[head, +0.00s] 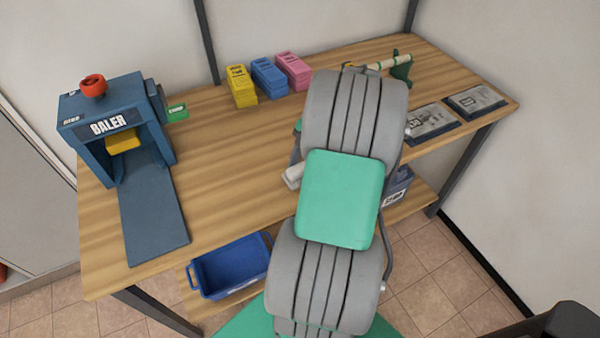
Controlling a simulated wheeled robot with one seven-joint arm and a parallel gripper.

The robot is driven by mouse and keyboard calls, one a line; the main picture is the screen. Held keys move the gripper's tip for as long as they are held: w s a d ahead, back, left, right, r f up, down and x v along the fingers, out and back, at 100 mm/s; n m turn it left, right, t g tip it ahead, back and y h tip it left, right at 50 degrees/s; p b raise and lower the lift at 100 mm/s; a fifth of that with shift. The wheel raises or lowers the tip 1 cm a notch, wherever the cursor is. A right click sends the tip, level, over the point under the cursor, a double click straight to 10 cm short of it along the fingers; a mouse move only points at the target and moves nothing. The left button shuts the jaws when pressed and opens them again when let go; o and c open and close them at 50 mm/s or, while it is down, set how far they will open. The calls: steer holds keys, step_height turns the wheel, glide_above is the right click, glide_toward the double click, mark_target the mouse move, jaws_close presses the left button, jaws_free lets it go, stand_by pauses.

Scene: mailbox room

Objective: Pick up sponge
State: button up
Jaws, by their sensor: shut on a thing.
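My arm's grey links with a green cover fill the middle of the head view and hide part of the table behind them. My gripper is hidden behind the arm, so its jaws cannot be seen. I cannot make out a sponge for certain. A small pale block-like piece (293,176) shows at the left edge of my arm, above the table; I cannot tell what it is or whether it is held.
The wooden table (225,165) has a blue baler (113,124) with a ramp at left. Yellow (241,86), blue (269,77) and pink (293,70) blocks stand at the back. Dark trays (474,101) lie at right. A blue bin (230,268) sits below. The table's middle-left is clear.

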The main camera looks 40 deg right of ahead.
mark_target(298, 168)
steer(key=shift+c, duration=1.2)
steer(key=shift+r, duration=0.1)
steer(key=shift+r, duration=0.25)
step_height(298, 168, up, 3)
steer(key=shift+f, duration=0.2)
steer(key=s+r, duration=0.9)
steer(key=s, duration=0.5)
steer(key=shift+a+r+p, duration=0.2)
steer(key=shift+r+p, duration=0.1)
steer(key=shift+r, duration=0.05)
